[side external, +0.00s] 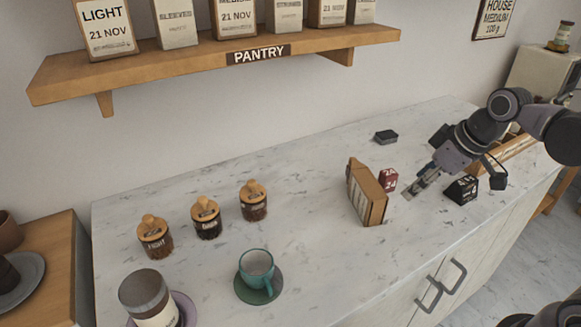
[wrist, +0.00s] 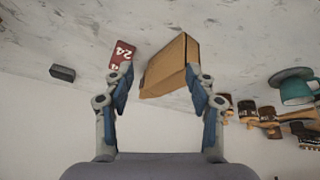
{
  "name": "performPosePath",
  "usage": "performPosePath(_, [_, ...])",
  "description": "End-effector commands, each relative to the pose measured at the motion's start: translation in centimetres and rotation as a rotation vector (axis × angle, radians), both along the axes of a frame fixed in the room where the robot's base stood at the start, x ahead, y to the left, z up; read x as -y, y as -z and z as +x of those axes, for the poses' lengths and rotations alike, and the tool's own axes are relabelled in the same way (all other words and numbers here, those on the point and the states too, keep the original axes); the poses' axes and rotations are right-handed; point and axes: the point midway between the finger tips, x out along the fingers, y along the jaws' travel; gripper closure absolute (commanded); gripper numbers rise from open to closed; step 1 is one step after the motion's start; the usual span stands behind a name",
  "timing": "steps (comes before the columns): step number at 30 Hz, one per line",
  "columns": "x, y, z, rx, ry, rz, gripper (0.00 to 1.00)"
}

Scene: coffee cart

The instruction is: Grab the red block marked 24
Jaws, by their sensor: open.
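The red block marked 24 (side external: 388,179) stands on the marble counter (side external: 310,225), close behind the right side of a tan cardboard box (side external: 368,192). In the wrist view the red block (wrist: 122,54) shows its white 24 beside the left fingertip, with the box (wrist: 170,68) to its right, between the fingertips. My gripper (side external: 413,190) is open and empty, to the right of the red block and apart from it. In the wrist view my gripper (wrist: 165,72) has its fingers spread wide. The lower end of the red block is partly hidden by the left finger.
A small dark grey block (side external: 386,137) lies farther back. Several wooden-lidded jars (side external: 206,217) and a teal cup (side external: 256,268) on a saucer stand left. The counter between box and jars is clear.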

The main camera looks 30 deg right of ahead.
Motion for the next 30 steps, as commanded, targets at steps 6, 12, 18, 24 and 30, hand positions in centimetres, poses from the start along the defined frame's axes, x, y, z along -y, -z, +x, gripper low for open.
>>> performPosePath(6, [2.2,-1.2,4.0,-0.109,-0.279,-0.037,0.43])
performPosePath(12, [4.6,-1.3,7.4,-0.162,-0.564,-0.033,0.43])
performPosePath(18, [7.5,-0.7,10.3,-0.159,-0.847,-0.001,0.43])
performPosePath(24, [9.5,0.1,11.9,-0.125,-1.036,0.025,0.43])
performPosePath(30, [9.7,1.1,12.3,-0.110,-1.094,0.032,0.43])
